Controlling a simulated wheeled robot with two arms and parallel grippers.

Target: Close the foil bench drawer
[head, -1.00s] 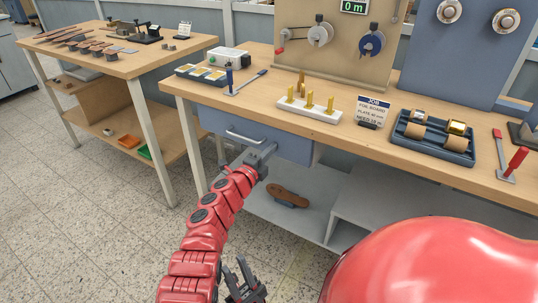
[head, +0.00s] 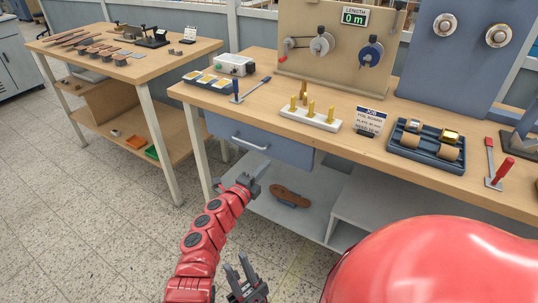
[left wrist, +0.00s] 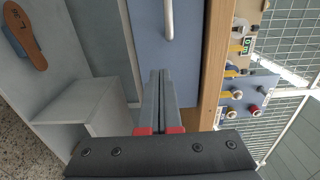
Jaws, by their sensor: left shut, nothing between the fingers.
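The foil bench drawer (head: 285,152) has a blue-grey front with a pale bar handle (head: 250,144). Its front sits just under the tabletop edge and no inside shows, so it looks shut. In the left wrist view the drawer front (left wrist: 185,65) is straight ahead, with the handle (left wrist: 168,18) at the top. My left gripper (head: 263,167) is just below and in front of the drawer front, off the handle. Its fingers (left wrist: 161,75) are together and empty; touching or apart is hard to tell. My right gripper (head: 236,262) is low in front, fingers apart and empty.
The bench top (head: 390,160) carries a white block with brass pegs (head: 310,116), a job card (head: 369,121) and a dark tray of rolls (head: 427,146). A lower shelf (head: 310,215) holds a brown object (head: 290,196). A second bench (head: 130,60) stands left.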

